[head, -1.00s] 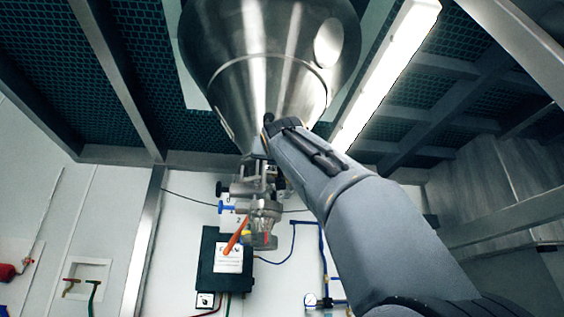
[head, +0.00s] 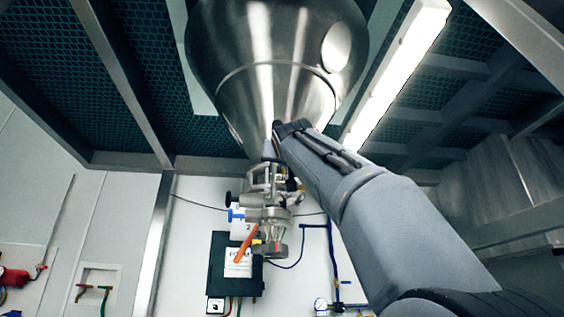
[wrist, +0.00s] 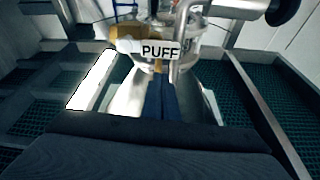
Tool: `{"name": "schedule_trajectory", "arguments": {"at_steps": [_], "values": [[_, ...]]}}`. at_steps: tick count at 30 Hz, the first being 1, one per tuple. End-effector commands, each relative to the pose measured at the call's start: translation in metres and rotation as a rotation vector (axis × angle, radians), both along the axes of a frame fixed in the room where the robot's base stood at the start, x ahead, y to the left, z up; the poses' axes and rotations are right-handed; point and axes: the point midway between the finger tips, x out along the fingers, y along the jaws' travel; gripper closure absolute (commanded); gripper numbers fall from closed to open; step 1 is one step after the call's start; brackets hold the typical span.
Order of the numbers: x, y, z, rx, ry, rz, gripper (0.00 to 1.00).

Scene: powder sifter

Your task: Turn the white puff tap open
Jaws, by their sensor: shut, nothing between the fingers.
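The white puff tap (wrist: 160,50) shows in the wrist view as a white lever marked PUFF, just beyond my fingertips. A brass fitting (wrist: 122,32) sits beside it at the left. My gripper (wrist: 160,78) has its two dark fingers together, with nothing between them. The tips are close below the label; I cannot tell whether they touch the lever. In the head view my arm ends beside the valve assembly (head: 268,205) under the steel hopper (head: 275,85). The tap and my fingers cannot be made out there.
An orange lever (head: 246,242) and a blue handle (head: 236,215) stick out from the valve assembly. A metal pipe (wrist: 182,40) runs close right of my fingers. A dark box (head: 222,285) hangs on the wall behind. A lamp (head: 400,70) is overhead.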

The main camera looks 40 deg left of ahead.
Motion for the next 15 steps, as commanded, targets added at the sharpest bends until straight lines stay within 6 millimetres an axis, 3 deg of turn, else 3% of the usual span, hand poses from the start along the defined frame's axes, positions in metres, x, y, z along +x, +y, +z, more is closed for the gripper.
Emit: {"name": "schedule_trajectory", "arguments": {"at_steps": [6,15], "values": [[0.002,-0.001,0.019,-0.002,0.002,-0.003,1.0],[-0.011,-0.015,0.005,0.0,0.001,-0.002,1.0]]}}
